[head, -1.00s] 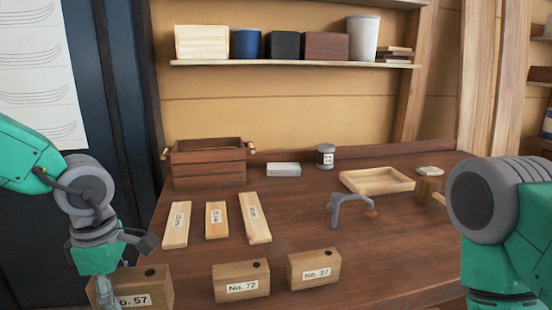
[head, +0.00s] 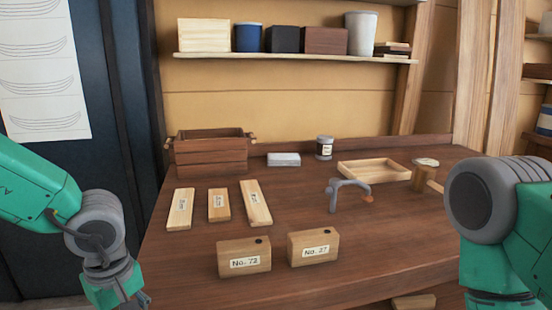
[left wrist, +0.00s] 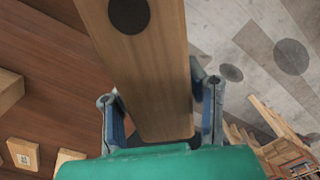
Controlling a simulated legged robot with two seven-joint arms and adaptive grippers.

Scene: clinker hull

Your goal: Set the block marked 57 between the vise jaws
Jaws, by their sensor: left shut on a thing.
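My left gripper (left wrist: 159,95) is shut on a long wooden block (left wrist: 150,65), with a finger on either side of it and a dark round spot on its upper face. No label shows on it in the left wrist view; the block marked 57 stood under this gripper in the earlier head view. In the head view the left gripper (head: 136,302) is cut off at the bottom left edge and the block is out of frame. A wooden piece (head: 413,301) shows low at the bench front; I cannot tell whether it belongs to the vise. My right gripper is out of view.
The block marked 72 (head: 244,257) and another numbered block (head: 313,247) stand near the bench's front edge. Behind are labelled slats (head: 219,205), a slatted crate (head: 211,157), a grey clamp-like tool (head: 347,190), a shallow tray (head: 350,170) and a mallet (head: 426,180).

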